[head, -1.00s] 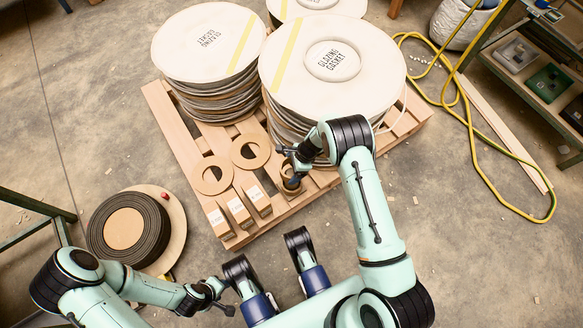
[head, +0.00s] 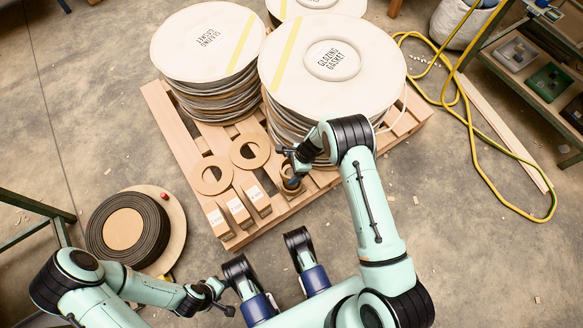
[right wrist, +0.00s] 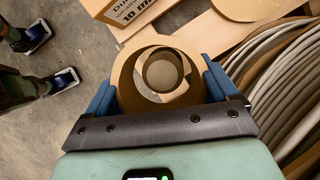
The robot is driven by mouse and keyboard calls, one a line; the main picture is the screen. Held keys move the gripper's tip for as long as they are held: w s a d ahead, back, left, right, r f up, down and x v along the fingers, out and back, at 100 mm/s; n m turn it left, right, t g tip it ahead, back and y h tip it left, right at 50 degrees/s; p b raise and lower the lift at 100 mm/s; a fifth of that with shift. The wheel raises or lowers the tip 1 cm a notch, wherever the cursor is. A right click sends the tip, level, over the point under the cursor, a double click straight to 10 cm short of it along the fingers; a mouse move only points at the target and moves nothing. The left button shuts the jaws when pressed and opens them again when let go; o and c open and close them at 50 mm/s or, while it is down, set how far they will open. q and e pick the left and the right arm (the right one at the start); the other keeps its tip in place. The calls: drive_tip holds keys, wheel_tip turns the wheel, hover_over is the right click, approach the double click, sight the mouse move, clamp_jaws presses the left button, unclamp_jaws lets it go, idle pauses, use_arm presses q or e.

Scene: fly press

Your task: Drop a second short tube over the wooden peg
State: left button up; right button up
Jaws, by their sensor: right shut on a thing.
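My right gripper (right wrist: 160,82) is shut on a short brown cardboard tube (right wrist: 126,82), gripped across its outside by the blue fingers. In the head view the tube (head: 291,186) is at the pallet's front right, under my right wrist. Looking down its bore in the right wrist view, I see a round, pale-rimmed end (right wrist: 162,74), which looks like the peg, roughly centred inside. I cannot tell how far the tube reaches down around it, nor whether another tube sits lower. My left gripper (head: 214,290) is low at left, away from the pallet; its jaws are too small to read.
The wooden pallet (head: 243,238) carries stacked white gasket reels (head: 283,45), flat cardboard rings (head: 212,175) and small labelled boxes (head: 238,211). The large reel stack stands close beside my right gripper. A dark coil (head: 96,233) lies on the floor at left.

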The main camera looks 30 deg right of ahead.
sight(291, 173)
drive_tip(key=shift+f+b, duration=0.7)
drive_tip(key=shift+f, duration=0.1)
idle(0.5)
drive_tip(key=shift+f, duration=0.9)
idle(0.6)
idle(0.4)
drive_tip(key=o, duration=0.8)
drive_tip(key=shift+r, duration=0.1)
drive_tip(key=shift+r+p, duration=0.95)
drive_tip(key=shift+r, duration=0.65)
drive_tip(key=shift+r+p, duration=1.4)
drive_tip(key=shift+r, duration=1)
drive_tip(key=shift+f, duration=0.1)
